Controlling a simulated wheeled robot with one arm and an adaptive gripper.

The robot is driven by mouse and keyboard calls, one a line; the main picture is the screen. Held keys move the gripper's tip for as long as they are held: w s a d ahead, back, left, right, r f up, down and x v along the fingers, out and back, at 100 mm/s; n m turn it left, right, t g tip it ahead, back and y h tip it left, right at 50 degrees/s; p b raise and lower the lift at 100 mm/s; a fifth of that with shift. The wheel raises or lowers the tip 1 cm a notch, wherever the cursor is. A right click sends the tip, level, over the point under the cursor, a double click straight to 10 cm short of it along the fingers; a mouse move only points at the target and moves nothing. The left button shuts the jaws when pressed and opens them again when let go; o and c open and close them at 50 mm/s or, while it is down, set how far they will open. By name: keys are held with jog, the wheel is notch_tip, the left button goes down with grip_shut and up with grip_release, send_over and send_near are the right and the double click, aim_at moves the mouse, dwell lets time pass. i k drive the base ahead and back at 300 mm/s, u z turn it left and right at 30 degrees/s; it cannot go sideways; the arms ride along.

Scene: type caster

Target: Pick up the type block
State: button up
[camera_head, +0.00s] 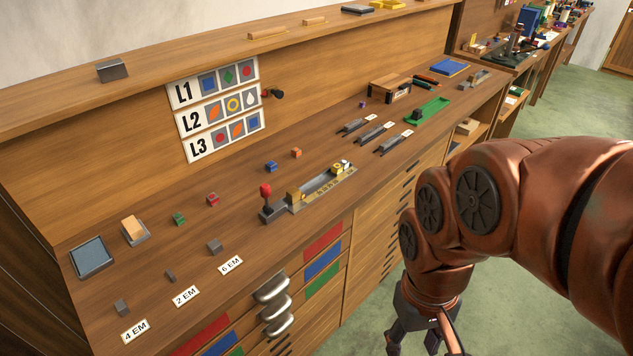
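Several small type blocks sit apart on the wooden bench top: a green one (178,219), a red one (212,199), a blue one (271,167), an orange one (296,153) and a purple one (362,104). Which one the task means cannot be told. Grey blocks stand by the labels 4 EM (121,307), 2 EM (170,275) and 6 EM (215,246). My gripper (425,338) hangs in front of the bench, over the floor, away from all blocks. Its tips are cut off by the lower picture edge. No held object shows.
A brass-and-steel caster with a red-knobbed lever (266,191) stands mid-bench. Beyond it are three grey composing sticks (369,133) and a green tray (428,111). A sign (214,109) with rows L1 to L3 hangs behind. Drawer handles (272,289) protrude from the bench front.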

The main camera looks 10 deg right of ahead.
aim_at(295, 152)
jog(key=u, duration=3.5)
jog(key=k, duration=0.85)
jog(key=z, duration=1.65)
jog(key=i, duration=0.45)
